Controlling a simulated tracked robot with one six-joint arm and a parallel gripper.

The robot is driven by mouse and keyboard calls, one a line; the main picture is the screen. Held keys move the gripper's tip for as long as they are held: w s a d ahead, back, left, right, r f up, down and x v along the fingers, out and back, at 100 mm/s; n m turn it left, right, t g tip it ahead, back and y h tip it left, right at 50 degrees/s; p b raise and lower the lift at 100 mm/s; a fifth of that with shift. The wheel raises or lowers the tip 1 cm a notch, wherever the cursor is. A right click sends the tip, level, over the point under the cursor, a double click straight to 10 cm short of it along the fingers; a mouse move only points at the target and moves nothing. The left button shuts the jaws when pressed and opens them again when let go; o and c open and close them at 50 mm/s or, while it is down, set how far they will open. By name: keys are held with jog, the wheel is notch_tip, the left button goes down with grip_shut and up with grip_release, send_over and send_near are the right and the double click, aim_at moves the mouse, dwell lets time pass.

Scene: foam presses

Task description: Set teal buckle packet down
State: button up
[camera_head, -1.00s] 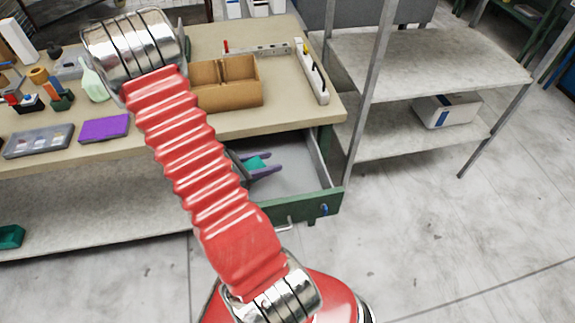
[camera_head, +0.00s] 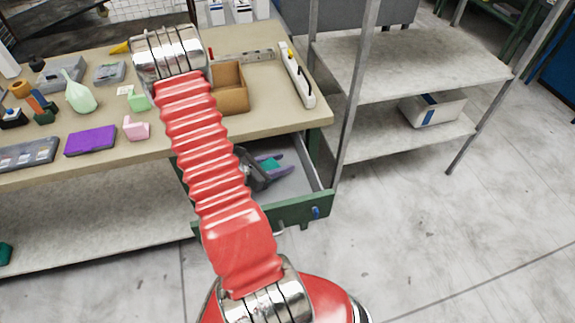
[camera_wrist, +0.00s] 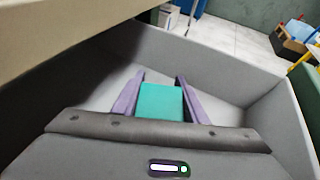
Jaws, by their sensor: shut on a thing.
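The teal buckle packet (camera_wrist: 160,101) sits between the two purple fingers of my gripper (camera_wrist: 156,94) in the wrist view, with grey drawer walls around it. In the head view the teal packet (camera_head: 271,166) and my gripper (camera_head: 272,164) show inside the open drawer (camera_head: 318,205), which has a green front. My gripper is shut on the packet. The arm hides part of the drawer's left side. I cannot tell whether the packet touches the drawer floor.
The workbench top (camera_head: 255,120) overhangs the drawer's back. A cardboard box (camera_head: 231,95) and a purple block (camera_head: 90,141) lie on it. A metal shelf unit (camera_head: 400,66) stands to the right. The drawer floor beside the gripper looks clear.

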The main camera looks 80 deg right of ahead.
aim_at(288, 164)
jog(key=shift+d, duration=0.1)
jog(key=x, duration=0.2)
jog(key=shift+s+d+f, duration=0.1)
jog(key=shift+s+f, duration=0.1)
jog(key=shift+f, duration=0.2)
jog(key=shift+s+d+f, duration=0.2)
jog(key=shift+d+f, duration=0.1)
jog(key=shift+f, duration=0.1)
jog(key=o, duration=1.1)
jog(key=shift+o, duration=0.2)
jog(key=shift+w+a+r, duration=0.2)
jog(key=shift+w+a, duration=0.05)
jog(key=shift+w, duration=0.05)
jog(key=v, duration=1.1)
jog(key=shift+a, duration=0.1)
